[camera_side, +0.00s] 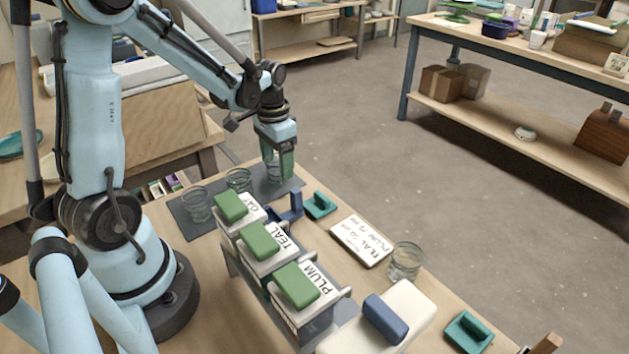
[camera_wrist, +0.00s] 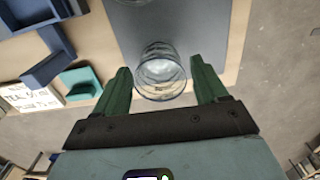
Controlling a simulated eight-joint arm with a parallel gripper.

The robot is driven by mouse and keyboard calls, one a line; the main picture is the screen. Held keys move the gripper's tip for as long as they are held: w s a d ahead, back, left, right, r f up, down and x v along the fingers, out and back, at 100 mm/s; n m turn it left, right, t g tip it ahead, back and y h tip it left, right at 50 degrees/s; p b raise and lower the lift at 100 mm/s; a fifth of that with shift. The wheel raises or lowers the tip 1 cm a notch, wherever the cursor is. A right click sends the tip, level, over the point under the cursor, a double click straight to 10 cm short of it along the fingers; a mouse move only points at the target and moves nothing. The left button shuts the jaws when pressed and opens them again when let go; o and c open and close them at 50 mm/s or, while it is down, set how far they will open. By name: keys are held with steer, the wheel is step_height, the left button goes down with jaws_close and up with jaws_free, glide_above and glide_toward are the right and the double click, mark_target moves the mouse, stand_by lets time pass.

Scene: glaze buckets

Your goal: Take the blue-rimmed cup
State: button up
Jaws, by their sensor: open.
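A clear glass cup (camera_wrist: 160,74) stands between the green fingertips of my gripper (camera_wrist: 159,68) in the wrist view; its rim looks bluish grey. In the side view this cup (camera_side: 272,172) is partly hidden by my gripper (camera_side: 281,163), which points down over the far end of the grey mat (camera_side: 222,212). My gripper is open, with a finger on each side of the cup; contact cannot be told. Two more clear cups stand on the mat, one with a greenish rim (camera_side: 238,180) and one nearer the left edge (camera_side: 198,204). Their exact rim colours are hard to tell.
White bins labelled OAT (camera_side: 252,207), TEAL (camera_side: 283,243) and PLUM (camera_side: 318,286), with green blocks on top, stand in a row. A blue bracket (camera_side: 291,208), a teal piece (camera_side: 320,206), a lettered card (camera_side: 361,242) and another glass (camera_side: 406,262) are to the right.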

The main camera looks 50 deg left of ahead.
steer(key=c, duration=0.7)
steer(key=shift+o, duration=0.2)
step_height(320, 180, up, 8)
steer(key=shift+f, duration=0.25)
steer(key=shift+d, duration=0.1)
